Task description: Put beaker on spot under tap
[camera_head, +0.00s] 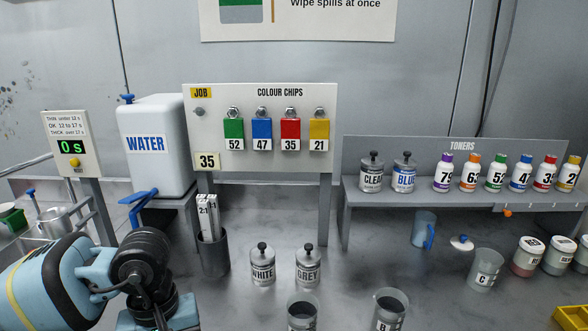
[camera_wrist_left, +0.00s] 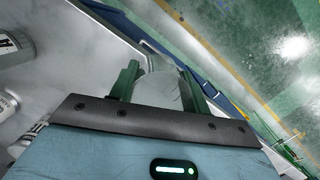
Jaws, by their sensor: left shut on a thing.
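In the left wrist view my left gripper (camera_wrist_left: 158,72) has its two green fingers on either side of a pale, see-through vessel (camera_wrist_left: 158,92), which looks like a beaker. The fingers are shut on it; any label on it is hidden. In the head view my left arm comes in at the lower left, and its fingers and the vessel are out of sight below the frame. The blue tap (camera_head: 138,195) sticks out at the lower front of the white WATER tank (camera_head: 158,160). The spot under the tap cannot be made out. My right gripper is not in view.
Beaker B (camera_head: 389,312), another beaker (camera_head: 303,313) and beaker C (camera_head: 485,272) stand on the bench. WHITE (camera_head: 262,268) and GREY (camera_head: 308,268) tins stand mid-bench. A dark holder (camera_head: 214,258) with strips stands right of the tank. A sink (camera_head: 50,232) is at left.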

